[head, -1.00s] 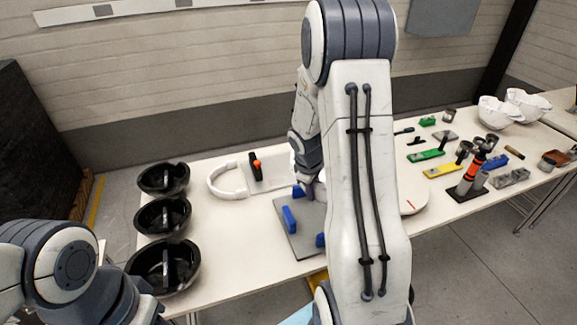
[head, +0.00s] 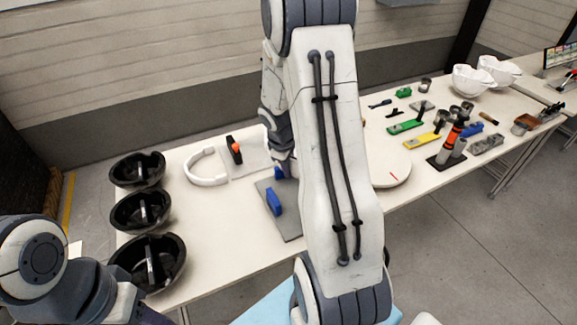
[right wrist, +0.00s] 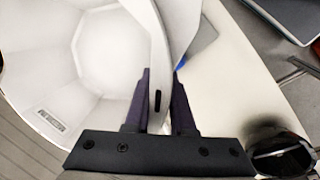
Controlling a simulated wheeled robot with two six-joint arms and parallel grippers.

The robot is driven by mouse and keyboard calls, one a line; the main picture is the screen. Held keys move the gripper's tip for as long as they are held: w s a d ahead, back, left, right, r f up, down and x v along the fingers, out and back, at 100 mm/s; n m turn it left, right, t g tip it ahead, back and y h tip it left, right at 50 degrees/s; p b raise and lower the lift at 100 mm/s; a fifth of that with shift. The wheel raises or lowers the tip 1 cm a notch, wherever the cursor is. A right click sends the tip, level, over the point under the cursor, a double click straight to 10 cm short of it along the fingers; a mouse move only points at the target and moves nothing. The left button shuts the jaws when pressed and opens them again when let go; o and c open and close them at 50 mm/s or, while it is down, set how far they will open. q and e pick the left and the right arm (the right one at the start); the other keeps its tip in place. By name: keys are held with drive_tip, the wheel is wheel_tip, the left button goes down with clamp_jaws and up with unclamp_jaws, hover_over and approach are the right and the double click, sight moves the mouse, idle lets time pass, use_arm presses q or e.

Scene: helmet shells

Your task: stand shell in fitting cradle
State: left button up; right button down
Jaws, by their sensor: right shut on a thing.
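My right gripper (right wrist: 162,90) is shut on the rim of a white shell (right wrist: 100,55), whose hollow inside fills the left of the right wrist view. In the head view my right arm hides most of the shell and the fingertips. A grey plate (head: 292,225) with upright blue blocks (head: 275,202) lies on the table beside my right wrist; part of it is hidden by my arm. Three black bowl-shaped holders (head: 140,210) with upright dividers stand along the table's left end. I cannot tell whether the shell touches anything. My left gripper is out of view.
A white ring and an orange-black clamp (head: 235,150) sit behind the grey plate. A white disc (head: 388,168) lies right of my arm. Green and yellow tools (head: 422,140), cylinders and two white shells (head: 472,80) fill the right side. Bare table (head: 225,235) shows between holders and plate.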

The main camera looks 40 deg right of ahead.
wheel_tip(320, 180, down, 12)
drive_tip(key=b, duration=1.1)
drive_tip(key=shift+f, duration=0.25)
drive_tip(key=shift+f+b, duration=0.95)
drive_tip(key=shift+b, duration=0.05)
drive_tip(key=c, duration=0.7)
unclamp_jaws()
drive_tip(key=p+v, duration=0.1)
drive_tip(key=v, duration=0.9)
drive_tip(key=shift+a+r, duration=0.1)
drive_tip(key=shift+r, duration=0.1)
